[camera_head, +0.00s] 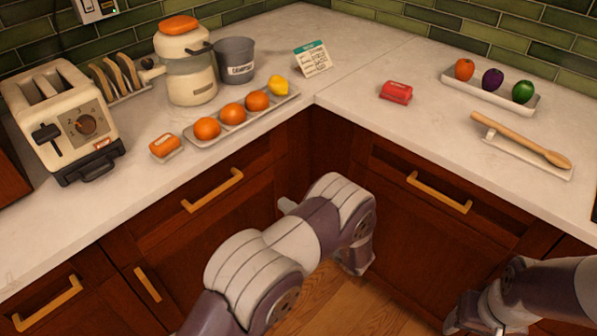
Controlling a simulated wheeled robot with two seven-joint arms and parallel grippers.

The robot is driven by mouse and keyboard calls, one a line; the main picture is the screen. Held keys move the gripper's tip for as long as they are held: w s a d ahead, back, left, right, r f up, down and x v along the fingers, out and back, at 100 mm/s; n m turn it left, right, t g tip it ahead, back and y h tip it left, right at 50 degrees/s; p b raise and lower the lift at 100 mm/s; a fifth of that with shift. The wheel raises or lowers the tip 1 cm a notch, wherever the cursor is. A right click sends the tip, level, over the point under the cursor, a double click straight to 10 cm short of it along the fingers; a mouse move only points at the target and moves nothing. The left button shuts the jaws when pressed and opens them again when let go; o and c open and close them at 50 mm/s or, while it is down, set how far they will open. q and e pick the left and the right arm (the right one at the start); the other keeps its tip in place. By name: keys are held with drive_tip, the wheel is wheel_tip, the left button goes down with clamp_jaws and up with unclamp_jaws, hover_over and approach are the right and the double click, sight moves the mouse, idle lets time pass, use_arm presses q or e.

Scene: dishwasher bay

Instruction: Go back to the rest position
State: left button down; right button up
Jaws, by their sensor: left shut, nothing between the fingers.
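My left arm reaches in from the bottom and bends downward in front of the corner cabinets. My left gripper (356,266) is at its far end, pointing down, low in front of the drawers and below the counter top. It is shut and empty, and partly hidden by my own wrist. My right arm comes in at the lower right. Its far end is low in front of the right cabinets, and I cannot make out the right gripper's fingers there.
The L-shaped counter (353,118) holds a toaster (62,115), a blender-like jar (188,75), a grey pot (235,60), a fruit tray (208,142) and a wooden spoon (525,140). Drawer handles (437,193) stick out near my arms. Wooden floor shows between the arms.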

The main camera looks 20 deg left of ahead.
use_arm(q)
drive_tip(key=w+d+f+n+t+h, duration=0.25)
drive_tip(key=d+f+h, duration=0.35)
drive_tip(key=f+h, duration=0.3)
drive_tip(key=s+d+r+n+g+h, duration=0.1)
drive_tip(key=s+d+r+g+h, duration=0.1)
drive_tip(key=s+d+g+h, duration=0.4)
drive_tip(key=s+a+r+g+h, duration=0.1)
drive_tip(key=s+a+r+g, duration=0.15)
drive_tip(key=s+r, duration=0.5)
drive_tip(key=s+a+r+g+h, duration=0.1)
drive_tip(key=s+a+r, duration=0.3)
drive_tip(key=s, duration=0.6)
wheel_tip(320, 180, up, 15)
drive_tip(key=a+t+p, duration=0.1)
drive_tip(key=p, duration=1.1)
drive_tip(key=shift+w+n+p, duration=0.4)
drive_tip(key=shift+w+n, duration=0.05)
